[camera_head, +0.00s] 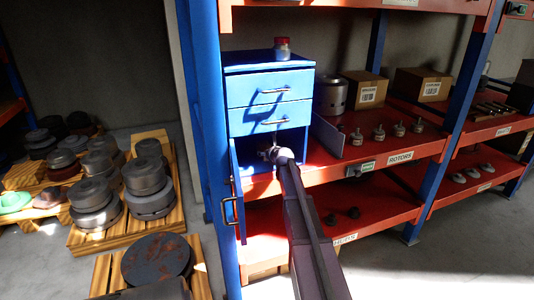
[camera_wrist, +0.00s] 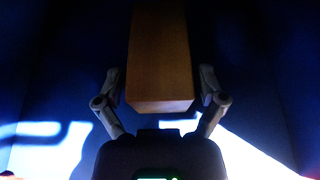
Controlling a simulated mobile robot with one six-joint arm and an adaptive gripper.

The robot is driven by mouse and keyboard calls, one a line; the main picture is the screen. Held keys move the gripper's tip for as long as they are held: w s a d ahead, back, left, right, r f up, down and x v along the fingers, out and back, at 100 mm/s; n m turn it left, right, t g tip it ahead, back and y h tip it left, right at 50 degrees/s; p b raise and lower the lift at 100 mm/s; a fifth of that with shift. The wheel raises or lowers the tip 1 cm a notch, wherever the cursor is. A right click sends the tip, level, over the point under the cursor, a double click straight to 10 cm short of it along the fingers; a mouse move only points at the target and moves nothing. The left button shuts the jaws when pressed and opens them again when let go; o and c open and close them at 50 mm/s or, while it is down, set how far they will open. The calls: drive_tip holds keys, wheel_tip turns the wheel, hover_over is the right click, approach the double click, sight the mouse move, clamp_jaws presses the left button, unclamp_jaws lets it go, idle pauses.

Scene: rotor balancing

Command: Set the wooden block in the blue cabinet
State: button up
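The blue cabinet (camera_head: 268,60) stands on a red shelf, with two closed drawers above an open lower compartment. Its left door (camera_head: 238,195) and right door (camera_head: 328,136) stand open. My arm reaches into the lower compartment, and my gripper (camera_head: 270,154) is at its opening. In the wrist view the wooden block (camera_wrist: 160,60) lies between the two fingers of my gripper (camera_wrist: 162,80). A narrow dark gap shows on each side of the block, so the fingers look open around it. The block's far end is out of frame, and what supports it is hidden.
A blue post (camera_head: 205,120) rises close on the left. Pallets with dark discs (camera_head: 148,190) lie on the floor.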

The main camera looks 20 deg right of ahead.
drive_tip(key=shift+r, duration=0.2)
idle(0.4)
drive_tip(key=shift+s+r+p, duration=0.1)
drive_tip(key=shift+s+p, duration=0.25)
drive_tip(key=shift+s, duration=0.05)
drive_tip(key=s, duration=1.2)
drive_tip(key=shift+s, duration=0.2)
